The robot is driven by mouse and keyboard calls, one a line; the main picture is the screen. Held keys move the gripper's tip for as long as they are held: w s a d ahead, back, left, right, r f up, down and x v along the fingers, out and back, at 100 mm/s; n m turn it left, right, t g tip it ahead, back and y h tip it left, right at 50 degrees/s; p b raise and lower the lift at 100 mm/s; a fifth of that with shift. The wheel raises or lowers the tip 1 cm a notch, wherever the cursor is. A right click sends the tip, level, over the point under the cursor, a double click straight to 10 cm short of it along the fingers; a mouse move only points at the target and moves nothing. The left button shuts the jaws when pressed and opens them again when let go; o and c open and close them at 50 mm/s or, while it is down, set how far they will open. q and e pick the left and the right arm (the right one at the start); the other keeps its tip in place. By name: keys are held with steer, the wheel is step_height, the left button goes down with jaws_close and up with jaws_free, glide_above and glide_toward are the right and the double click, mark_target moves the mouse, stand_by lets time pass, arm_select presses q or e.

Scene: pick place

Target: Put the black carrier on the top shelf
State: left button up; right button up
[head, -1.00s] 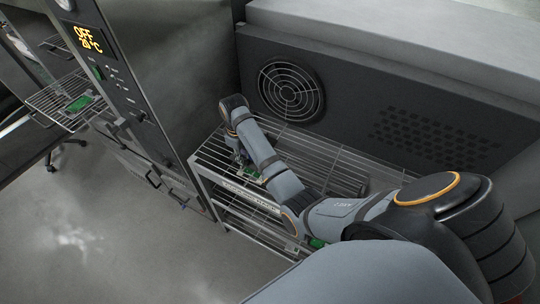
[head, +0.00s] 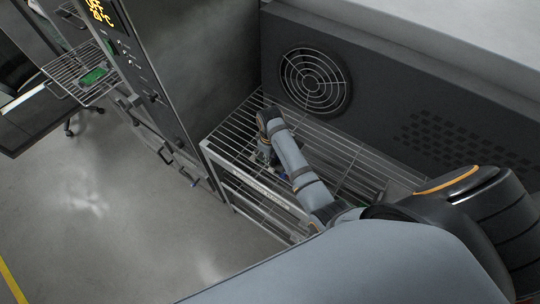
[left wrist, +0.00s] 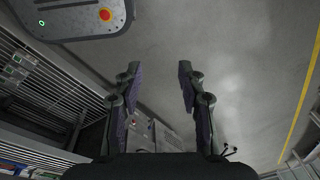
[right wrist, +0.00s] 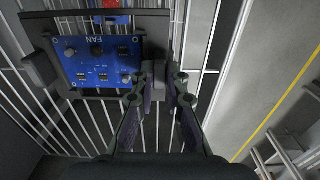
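The black carrier (right wrist: 62,18) fills the upper left of the right wrist view and holds a blue board (right wrist: 100,62) marked FAN. Wire bars show around and beneath it; whether it rests on them is unclear. My right gripper (right wrist: 160,78) has its fingers close together on the carrier's right edge. In the head view my right gripper (head: 266,155) is low over the top shelf (head: 232,133) of the wire rack, and the arm mostly hides the carrier. My left gripper (left wrist: 157,70) is open and empty above the floor, out of the head view.
A dark panel with a round fan grille (head: 316,82) stands behind the shelf. A tall metal cabinet (head: 190,70) stands at its left. Another wire rack with a green board (head: 93,76) is at the far left. The floor (head: 110,200) in front is clear.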

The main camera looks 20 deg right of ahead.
steer(key=shift+o, duration=1.1)
steer(key=shift+s+a, duration=0.1)
steer(key=shift+s, duration=0.25)
steer(key=shift+o, duration=0.8)
steer(key=shift+s+r, duration=0.25)
steer(key=shift+w+f, duration=0.1)
steer(key=shift+w, duration=0.25)
step_height(320, 180, up, 8)
steer(key=shift+f+b, duration=0.1)
steer(key=shift+b, duration=1.1)
arm_select(q)
steer(key=shift+s+a+p, duration=0.3)
steer(key=shift+s+p, duration=0.5)
steer(key=shift+p, duration=0.45)
arm_select(e)
step_height(320, 180, up, 4)
steer(key=shift+r, duration=0.1)
